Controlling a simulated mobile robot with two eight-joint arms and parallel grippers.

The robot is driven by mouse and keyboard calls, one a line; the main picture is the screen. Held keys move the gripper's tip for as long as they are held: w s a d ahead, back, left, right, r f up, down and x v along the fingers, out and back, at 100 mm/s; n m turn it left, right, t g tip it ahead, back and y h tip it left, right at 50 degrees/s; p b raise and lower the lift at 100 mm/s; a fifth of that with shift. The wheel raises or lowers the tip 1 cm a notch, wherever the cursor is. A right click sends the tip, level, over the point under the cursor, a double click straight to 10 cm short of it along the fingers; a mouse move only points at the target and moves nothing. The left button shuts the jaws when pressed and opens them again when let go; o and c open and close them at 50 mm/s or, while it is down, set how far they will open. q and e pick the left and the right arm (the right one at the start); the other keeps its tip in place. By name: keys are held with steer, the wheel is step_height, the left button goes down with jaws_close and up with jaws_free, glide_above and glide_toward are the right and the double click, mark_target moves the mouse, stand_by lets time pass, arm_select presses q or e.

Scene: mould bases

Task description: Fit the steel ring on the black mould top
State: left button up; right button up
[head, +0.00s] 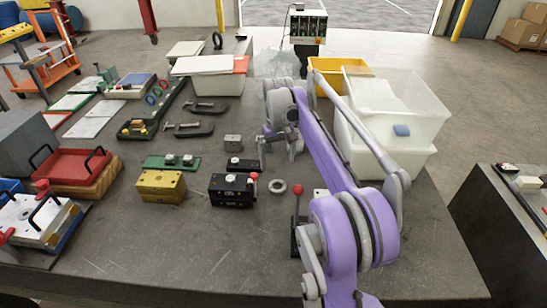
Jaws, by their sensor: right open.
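The steel ring (277,186) lies flat on the grey table, just right of the black mould block. The black mould block (230,195) sits near the middle of the table, with a red-knobbed part at its right end and small silver fittings on its top. My right gripper (275,152) hangs from the purple arm behind the ring, apart from it, and is open. I see nothing held in it, though the arm partly hides its fingers. My left gripper is not in view.
A yellow block (161,186) stands left of the black block. A lower dark block (240,165) and a grey cube (232,142) lie behind it. A red-knobbed lever (296,204) stands right of the ring. A clear bin (390,150) is beyond my arm. The front table is clear.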

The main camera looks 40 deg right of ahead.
mark_target(277, 189)
step_height(277, 189, down, 10)
steer(key=shift+s, duration=0.1)
stand_by(0.4)
jaws_close()
steer(key=shift+r, duration=1)
